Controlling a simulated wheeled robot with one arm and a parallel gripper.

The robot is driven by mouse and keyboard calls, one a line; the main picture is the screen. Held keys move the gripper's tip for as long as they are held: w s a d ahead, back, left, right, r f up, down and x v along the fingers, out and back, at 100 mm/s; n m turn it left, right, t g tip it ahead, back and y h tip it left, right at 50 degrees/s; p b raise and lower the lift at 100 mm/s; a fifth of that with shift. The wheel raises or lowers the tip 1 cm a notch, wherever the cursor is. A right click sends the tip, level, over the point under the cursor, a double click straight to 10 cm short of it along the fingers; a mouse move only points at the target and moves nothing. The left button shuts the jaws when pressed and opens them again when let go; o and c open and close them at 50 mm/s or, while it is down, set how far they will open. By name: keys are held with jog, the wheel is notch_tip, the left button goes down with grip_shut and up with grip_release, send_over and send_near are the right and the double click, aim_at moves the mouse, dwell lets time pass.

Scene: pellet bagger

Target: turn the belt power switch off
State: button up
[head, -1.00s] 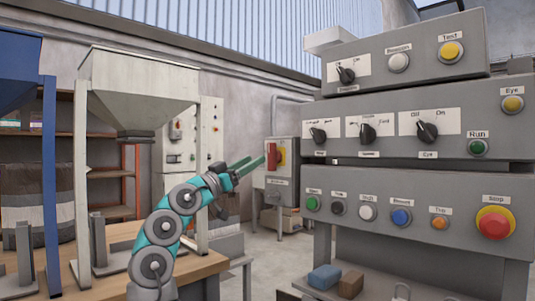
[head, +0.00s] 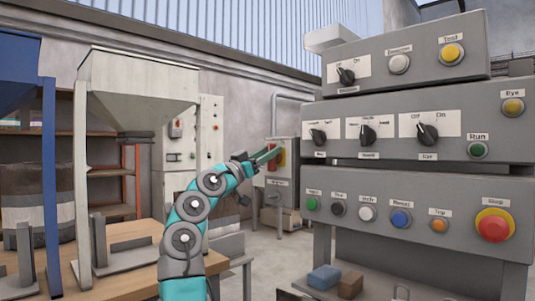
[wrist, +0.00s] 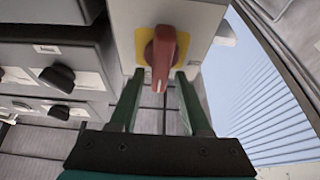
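A red rotary switch (wrist: 161,55) on a yellow plate is on the front of a grey box (head: 283,185) by the back wall. The box's label is too small to read. My gripper (wrist: 160,80) is open, with one green finger on each side of the switch handle. Gaps show between the fingers and the handle, and I cannot see any contact. In the wrist view the handle points toward my gripper's palm, with a white mark at its end. In the head view my gripper (head: 267,156) partly covers the switch (head: 282,157).
A grey control panel (head: 345,225) with several knobs and buttons stands at the right, close to the arm. A white hopper (head: 135,85) and a wooden bench (head: 130,238) are at the left. Blue and brown blocks (head: 325,277) lie on a low shelf.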

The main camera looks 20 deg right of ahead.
grip_shut()
